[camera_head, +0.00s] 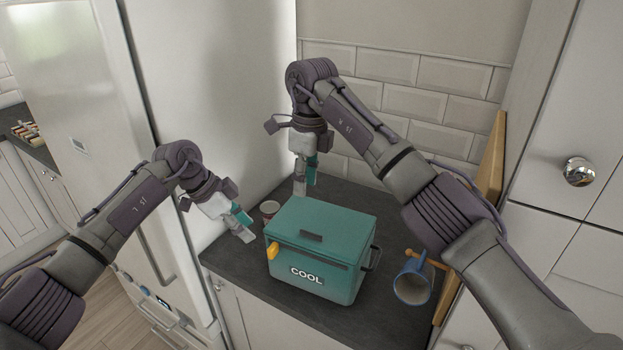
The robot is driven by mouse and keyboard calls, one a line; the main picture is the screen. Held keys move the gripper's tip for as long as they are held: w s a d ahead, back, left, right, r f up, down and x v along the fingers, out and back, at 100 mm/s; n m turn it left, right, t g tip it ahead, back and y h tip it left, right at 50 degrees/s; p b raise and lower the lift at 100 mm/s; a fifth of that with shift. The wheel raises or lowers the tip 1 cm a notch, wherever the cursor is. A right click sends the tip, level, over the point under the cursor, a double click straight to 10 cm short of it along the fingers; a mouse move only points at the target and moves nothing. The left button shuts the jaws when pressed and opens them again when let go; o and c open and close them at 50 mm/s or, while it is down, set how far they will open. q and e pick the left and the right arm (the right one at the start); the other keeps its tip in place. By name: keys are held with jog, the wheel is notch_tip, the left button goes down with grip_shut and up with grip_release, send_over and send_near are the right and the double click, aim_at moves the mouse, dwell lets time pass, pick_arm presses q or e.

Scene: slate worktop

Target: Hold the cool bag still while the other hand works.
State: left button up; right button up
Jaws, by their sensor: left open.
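The cool bag (322,252) is a teal box with a closed lid, a dark handle on top, a yellow tab at its front left corner and "COOL" on its front. It stands upright on the slate worktop (240,285). My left gripper (242,226) is open, empty and just left of the bag, apart from it. My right gripper (304,182) points down behind the bag, near its back left edge. I cannot tell whether its fingers are open, or whether it touches the bag.
A small tin (269,208) stands behind the bag's left end, close to my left gripper. A wooden board (493,165) leans at the right. The fridge (75,100) stands at the left.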

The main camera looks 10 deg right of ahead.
aim_at(311, 233)
jog(key=shift+h, duration=0.4)
jog(key=f, duration=0.9)
jog(key=d+f, duration=0.1)
jog(key=f, duration=0.4)
jog(key=shift+d, duration=0.1)
grip_shut()
